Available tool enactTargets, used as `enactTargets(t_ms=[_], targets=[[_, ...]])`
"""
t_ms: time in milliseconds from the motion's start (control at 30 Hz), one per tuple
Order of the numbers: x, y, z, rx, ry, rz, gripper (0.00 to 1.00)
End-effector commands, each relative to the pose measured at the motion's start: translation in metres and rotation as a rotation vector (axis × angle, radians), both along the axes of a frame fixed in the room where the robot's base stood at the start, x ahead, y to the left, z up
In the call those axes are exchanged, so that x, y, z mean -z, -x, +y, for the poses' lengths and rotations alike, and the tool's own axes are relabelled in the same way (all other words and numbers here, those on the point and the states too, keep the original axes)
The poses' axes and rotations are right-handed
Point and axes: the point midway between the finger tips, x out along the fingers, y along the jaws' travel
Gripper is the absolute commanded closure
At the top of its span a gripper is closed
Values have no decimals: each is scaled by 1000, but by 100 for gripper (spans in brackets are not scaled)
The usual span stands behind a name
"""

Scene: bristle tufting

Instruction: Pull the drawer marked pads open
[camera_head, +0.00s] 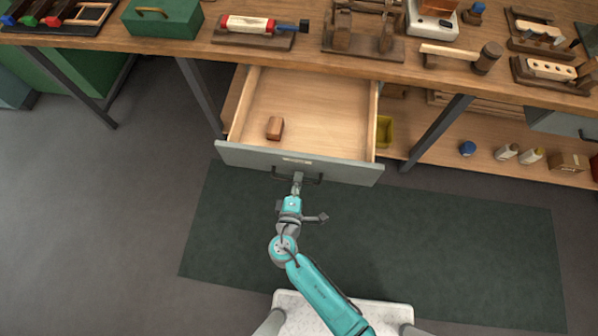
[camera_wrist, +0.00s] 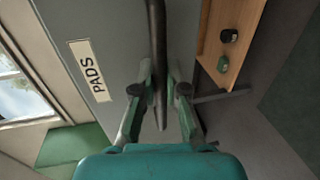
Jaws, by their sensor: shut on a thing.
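The drawer (camera_head: 300,160) under the workbench has a grey front and a pale wooden inside, and it stands well open. In the wrist view its grey front (camera_wrist: 95,30) fills the upper left, with a label reading PADS (camera_wrist: 91,70). A small brown wooden block (camera_head: 275,128) lies in the drawer, towards the front left. My gripper (camera_head: 298,180) is at the dark bar handle on the drawer front. In the wrist view my gripper's fingers (camera_wrist: 160,92) are on both sides of the handle (camera_wrist: 157,45), shut on it.
The workbench top (camera_head: 300,47) above carries wooden fixtures, a mallet (camera_head: 470,55) and a green box (camera_head: 163,17). Table legs stand on both sides of the drawer. A lower shelf (camera_head: 440,150) at right holds bottles and a yellow bin (camera_head: 384,131). A dark green mat (camera_head: 440,250) covers clear floor.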

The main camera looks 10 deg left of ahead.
Motion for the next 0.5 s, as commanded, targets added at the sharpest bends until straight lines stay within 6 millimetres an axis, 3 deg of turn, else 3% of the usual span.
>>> enactTargets(t_ms=[500], targets=[[1,11,0,-1,0,1,100]])
